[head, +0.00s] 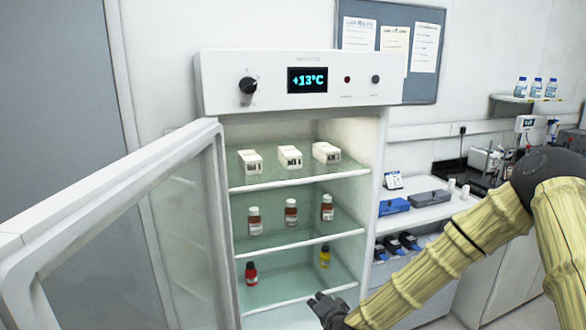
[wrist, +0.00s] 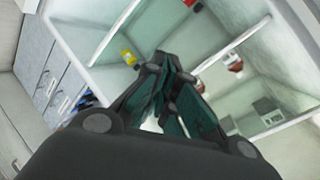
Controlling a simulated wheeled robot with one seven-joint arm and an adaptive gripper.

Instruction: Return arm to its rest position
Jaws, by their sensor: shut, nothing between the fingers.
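My arm, in a ribbed yellow cover, reaches in from the right of the head view. My gripper (head: 326,305) is at the bottom middle, in front of the open refrigerator (head: 297,80), near its lowest shelf. In the wrist view my gripper (wrist: 165,75) has its dark green fingers together, with nothing seen between them. A yellow bottle (head: 325,257) stands on the lowest shelf at the right; it also shows in the wrist view (wrist: 129,58), apart from the fingers. A red bottle (head: 251,274) stands at the left of that shelf.
The glass door (head: 130,240) stands open at the left. Brown bottles (head: 291,212) stand on the middle shelf, white boxes (head: 290,156) on the top shelf. A counter (head: 425,212) with blue and grey cases is at the right, behind my arm.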

